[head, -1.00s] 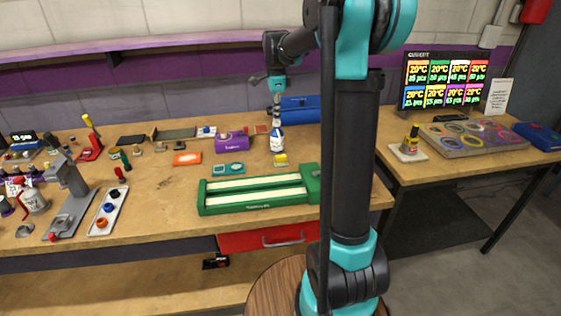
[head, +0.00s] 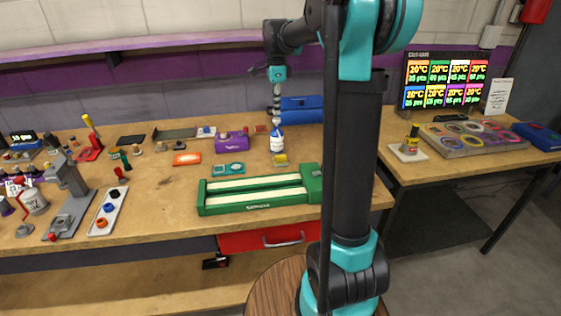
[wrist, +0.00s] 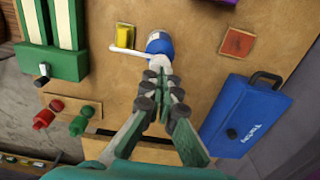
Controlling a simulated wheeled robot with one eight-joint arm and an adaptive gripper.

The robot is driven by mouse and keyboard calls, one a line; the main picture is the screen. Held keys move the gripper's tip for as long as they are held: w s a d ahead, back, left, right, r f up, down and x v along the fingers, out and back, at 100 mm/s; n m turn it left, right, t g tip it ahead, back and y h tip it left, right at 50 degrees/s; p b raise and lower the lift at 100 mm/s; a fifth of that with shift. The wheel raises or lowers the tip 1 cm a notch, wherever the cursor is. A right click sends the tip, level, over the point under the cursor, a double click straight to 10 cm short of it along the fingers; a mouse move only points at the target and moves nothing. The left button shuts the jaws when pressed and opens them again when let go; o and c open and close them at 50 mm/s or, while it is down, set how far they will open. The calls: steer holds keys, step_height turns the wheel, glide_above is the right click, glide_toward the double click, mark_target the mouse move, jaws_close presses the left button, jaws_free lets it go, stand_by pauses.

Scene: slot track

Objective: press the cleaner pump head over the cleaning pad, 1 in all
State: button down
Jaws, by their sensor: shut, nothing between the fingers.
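The cleaner bottle (head: 277,140), white and blue, stands upright on the workbench. In the wrist view its blue body (wrist: 159,43) shows beyond my fingertips, and its white spout (wrist: 125,51) points left, reaching the near edge of a yellow pad (wrist: 124,36). This pad, which looks like the cleaning pad, lies in front of the bottle in the head view (head: 280,160). My gripper (head: 276,122) points down right above the pump head. Its fingers (wrist: 163,78) are shut with nothing between them. The tips overlap the pump head in view; I cannot tell whether they touch it.
A blue case (wrist: 243,115) stands close behind the bottle. A reddish square pad (wrist: 238,43) lies beside it. A green slot track (head: 255,206) lies at the bench front, and a purple box (head: 232,142) stands left of the bottle.

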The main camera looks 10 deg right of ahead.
steer(key=shift+r, duration=0.1)
steer(key=shift+r, duration=2.9)
